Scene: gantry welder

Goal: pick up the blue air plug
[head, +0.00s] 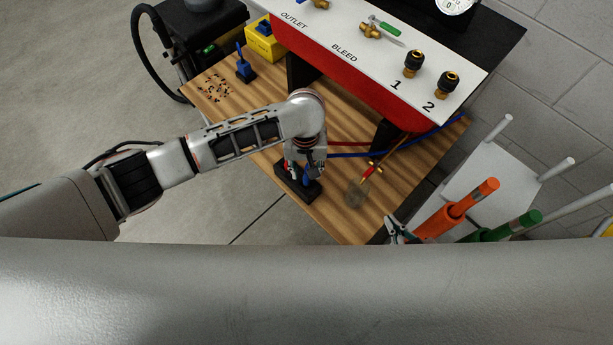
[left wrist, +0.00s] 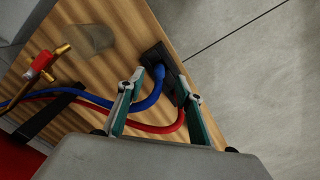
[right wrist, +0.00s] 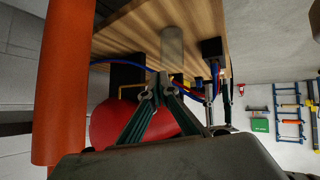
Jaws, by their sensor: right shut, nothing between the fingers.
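The blue air plug (left wrist: 158,71) stands in a black block (left wrist: 153,54) near the table's edge, with a blue hose curving away from it. In the head view the black block (head: 297,186) is partly covered by my left arm. My left gripper (left wrist: 161,77) is open, with one finger on each side of the blue plug. No contact between fingers and plug can be made out. My right gripper (right wrist: 156,80) is shut and empty, low beside the table; its tip also shows in the head view (head: 398,232).
A red hose (left wrist: 150,127) runs beside the blue one. A brass fitting with a red body (left wrist: 42,62) lies on the wooden table (head: 345,220). The red and white panel (head: 350,50) stands behind. An orange-handled post (head: 455,208) is close to my right gripper.

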